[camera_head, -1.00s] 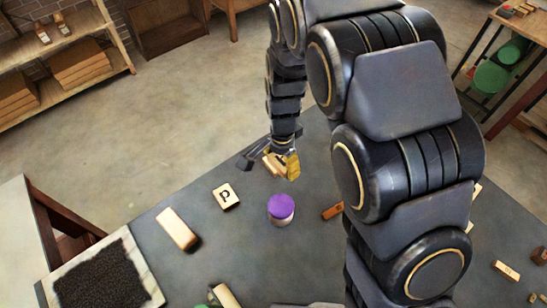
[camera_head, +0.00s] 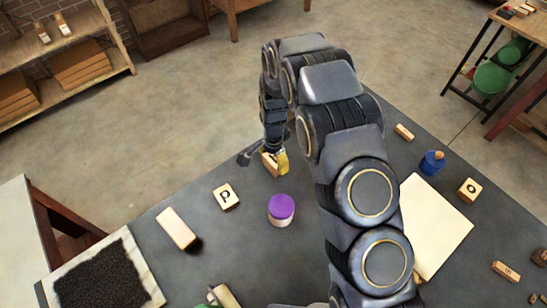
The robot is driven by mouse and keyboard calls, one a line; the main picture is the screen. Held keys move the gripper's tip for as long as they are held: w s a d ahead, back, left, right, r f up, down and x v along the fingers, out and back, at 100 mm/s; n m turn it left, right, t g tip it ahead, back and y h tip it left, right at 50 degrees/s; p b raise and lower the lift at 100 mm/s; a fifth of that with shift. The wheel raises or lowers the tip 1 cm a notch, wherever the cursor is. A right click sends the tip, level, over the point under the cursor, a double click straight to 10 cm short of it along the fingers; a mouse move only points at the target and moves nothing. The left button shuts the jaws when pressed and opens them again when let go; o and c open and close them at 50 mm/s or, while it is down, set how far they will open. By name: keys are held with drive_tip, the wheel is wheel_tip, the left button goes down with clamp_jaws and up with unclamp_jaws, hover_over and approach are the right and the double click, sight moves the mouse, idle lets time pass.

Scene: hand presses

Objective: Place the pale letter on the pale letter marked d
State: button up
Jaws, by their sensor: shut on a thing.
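A pale wooden letter block (camera_head: 226,197) lies flat on the dark table, with a dark mark that reads like a p or an upside-down d from here. My gripper (camera_head: 273,163) is beyond and to the right of it, low over the table's far edge area. It is shut on another pale block (camera_head: 270,164), partly hidden by the fingers; no mark on it can be read. I cannot tell whether the held block touches the table. A further pale block (camera_head: 468,190) with a round dark mark lies on the right side.
A purple-topped jar (camera_head: 281,208) stands just right of the marked block. A longer plain pale block (camera_head: 177,229) lies to its left. A cream sheet (camera_head: 432,222), a blue pot (camera_head: 432,163) and small blocks (camera_head: 505,271) are on the right. A dark pad (camera_head: 100,275) is front left.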

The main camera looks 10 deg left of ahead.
sight(274, 158)
drive_tip(key=o, duration=1.1)
drive_tip(key=shift+o, duration=0.2)
wheel_tip(274, 158, up, 12)
drive_tip(key=shift+r, duration=0.15)
